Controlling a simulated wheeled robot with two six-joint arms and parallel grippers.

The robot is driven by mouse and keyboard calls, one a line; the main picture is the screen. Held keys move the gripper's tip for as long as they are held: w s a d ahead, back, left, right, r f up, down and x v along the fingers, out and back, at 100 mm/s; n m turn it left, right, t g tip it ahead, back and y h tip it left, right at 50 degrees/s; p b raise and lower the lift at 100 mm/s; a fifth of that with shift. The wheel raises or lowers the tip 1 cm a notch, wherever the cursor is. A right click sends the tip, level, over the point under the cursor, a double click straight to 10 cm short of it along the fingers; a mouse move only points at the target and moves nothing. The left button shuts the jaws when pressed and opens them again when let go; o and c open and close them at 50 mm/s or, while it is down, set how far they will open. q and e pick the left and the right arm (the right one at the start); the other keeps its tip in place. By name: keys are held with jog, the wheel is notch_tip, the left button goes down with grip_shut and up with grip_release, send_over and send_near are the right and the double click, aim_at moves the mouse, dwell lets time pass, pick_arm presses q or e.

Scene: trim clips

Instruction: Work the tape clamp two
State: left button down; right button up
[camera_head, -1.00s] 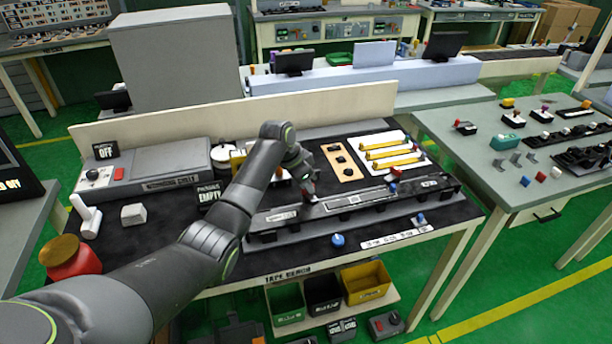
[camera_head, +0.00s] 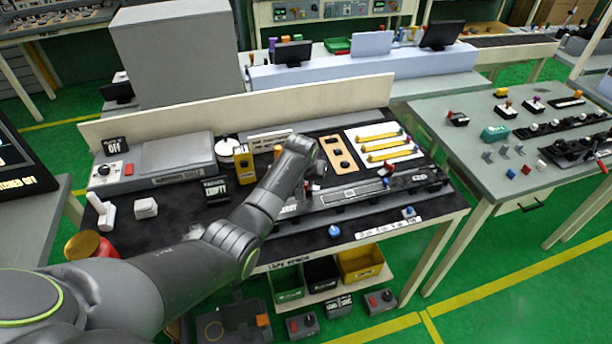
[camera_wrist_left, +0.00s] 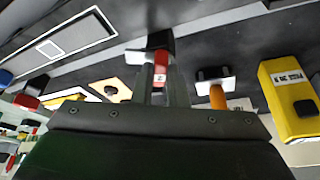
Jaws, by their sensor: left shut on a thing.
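The tape clamp two is a red handle (camera_wrist_left: 160,68) with a small white label, in the left wrist view; the label seems to read 2. My left gripper (camera_wrist_left: 160,88) is shut on this handle, one finger on each side. In the head view my left gripper (camera_head: 309,184) is at the left part of the long grey fixture (camera_head: 345,194), and the arm hides part of it. An orange handle (camera_wrist_left: 217,96) stands beside the red one, apart from the fingers. My right gripper is not in view.
A yellow box (camera_head: 243,163) stands left of the arm, and also shows in the wrist view (camera_wrist_left: 288,110). A wooden plate (camera_head: 341,153) and a white board with yellow bars (camera_head: 385,143) lie behind the fixture. A blue knob (camera_head: 334,231) is in front.

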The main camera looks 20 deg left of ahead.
pick_arm(q)
jog(key=shift+w+r+n, duration=0.1)
jog(key=shift+n, duration=0.5)
jog(key=shift+y, duration=0.3)
jog(key=c, duration=1.4)
grip_release()
jog(key=shift+c, duration=0.2)
jog(key=shift+s+d+r, duration=0.1)
jog(key=shift+s+r, duration=0.15)
jog(key=shift+r, duration=0.3)
jog(key=b+v, duration=0.2)
jog(key=v, duration=1.4)
